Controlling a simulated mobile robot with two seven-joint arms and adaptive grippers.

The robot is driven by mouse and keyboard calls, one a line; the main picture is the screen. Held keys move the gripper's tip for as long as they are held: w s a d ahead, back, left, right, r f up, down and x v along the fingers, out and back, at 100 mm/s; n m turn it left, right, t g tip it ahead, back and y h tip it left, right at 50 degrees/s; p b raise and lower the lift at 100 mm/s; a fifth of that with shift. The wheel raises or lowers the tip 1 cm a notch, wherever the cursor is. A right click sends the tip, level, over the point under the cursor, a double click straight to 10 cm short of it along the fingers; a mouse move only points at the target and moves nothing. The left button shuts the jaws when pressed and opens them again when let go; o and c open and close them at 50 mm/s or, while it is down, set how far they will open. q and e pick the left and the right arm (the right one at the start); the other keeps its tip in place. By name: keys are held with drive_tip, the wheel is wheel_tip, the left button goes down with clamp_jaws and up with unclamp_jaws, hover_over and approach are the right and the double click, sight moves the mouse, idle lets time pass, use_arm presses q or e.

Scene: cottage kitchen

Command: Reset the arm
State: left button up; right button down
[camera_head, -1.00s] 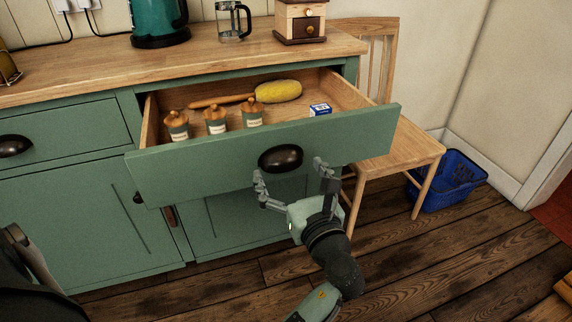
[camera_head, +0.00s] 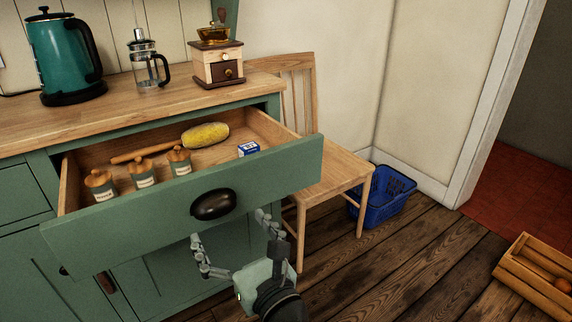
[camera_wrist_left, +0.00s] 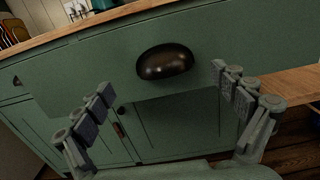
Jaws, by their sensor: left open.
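My left gripper (camera_head: 230,236) is open and empty in the head view, in front of the open drawer and just below its dark cup handle (camera_head: 213,204). In the left wrist view the two fingers (camera_wrist_left: 165,100) stand wide apart, with the handle (camera_wrist_left: 164,62) ahead between them and not touched. The green drawer (camera_head: 120,228) is pulled out. It holds several small wooden-lidded jars (camera_head: 143,174), a rolling pin (camera_head: 143,152), a yellow oblong thing (camera_head: 205,135) and a small blue-and-white box (camera_head: 248,149). My right gripper is not in view.
A wooden chair (camera_head: 345,172) stands close to the drawer's right. A blue basket (camera_head: 385,200) and a wooden crate (camera_head: 540,275) are on the floor. A kettle (camera_head: 62,55), French press (camera_head: 147,65) and coffee grinder (camera_head: 217,65) stand on the counter. Open floor lies at centre right.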

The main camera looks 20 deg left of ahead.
sight(221, 210)
use_arm(q)
drive_tip(key=shift+n+g, duration=0.3)
drive_tip(key=x, duration=0.6)
drive_tip(key=shift+w+f, duration=0.25)
drive_tip(key=shift+w, duration=0.3)
drive_tip(key=shift+b+x, duration=0.65)
drive_tip(key=shift+x, duration=0.25)
drive_tip(key=shift+w+a, duration=0.2)
drive_tip(key=shift+a, duration=0.2)
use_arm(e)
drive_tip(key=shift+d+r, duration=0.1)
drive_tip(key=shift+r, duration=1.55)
